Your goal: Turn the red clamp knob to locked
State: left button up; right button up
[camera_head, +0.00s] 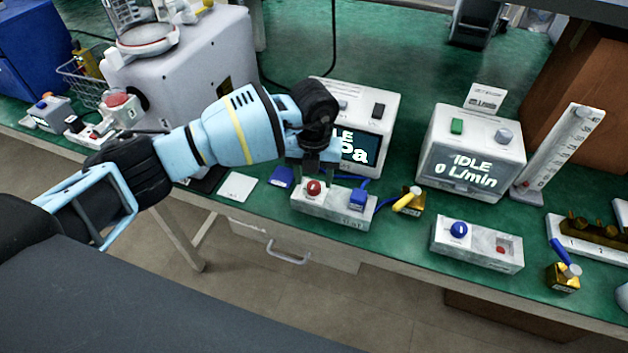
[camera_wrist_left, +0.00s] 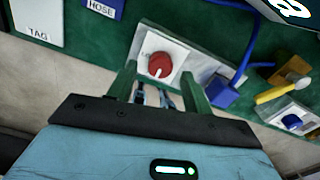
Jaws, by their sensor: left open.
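The red clamp knob (camera_head: 314,188) is round with a pale pointer line and sits on the left end of a grey-white block (camera_head: 338,213) near the table's front edge. In the left wrist view the red knob (camera_wrist_left: 160,65) lies just beyond my left gripper (camera_wrist_left: 157,80), between the lines of its two green fingers. My left gripper (camera_head: 316,170) is open, above and behind the knob in the head view, and I see no contact. The lock marking beside the knob is too small to read. My right gripper is not in view.
A blue connector (camera_head: 357,199) with a blue hose is on the same block. A yellow-handled valve (camera_head: 408,200) stands to its right. An IDLE display box (camera_head: 385,112) is behind. A second block with a blue knob (camera_head: 459,229) is further right. A white tag card (camera_head: 238,186) lies left.

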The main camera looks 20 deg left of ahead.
pick_arm(q)
jog(key=shift+f, duration=1.05)
jog(key=c, duration=1)
jog(key=shift+o, duration=0.2)
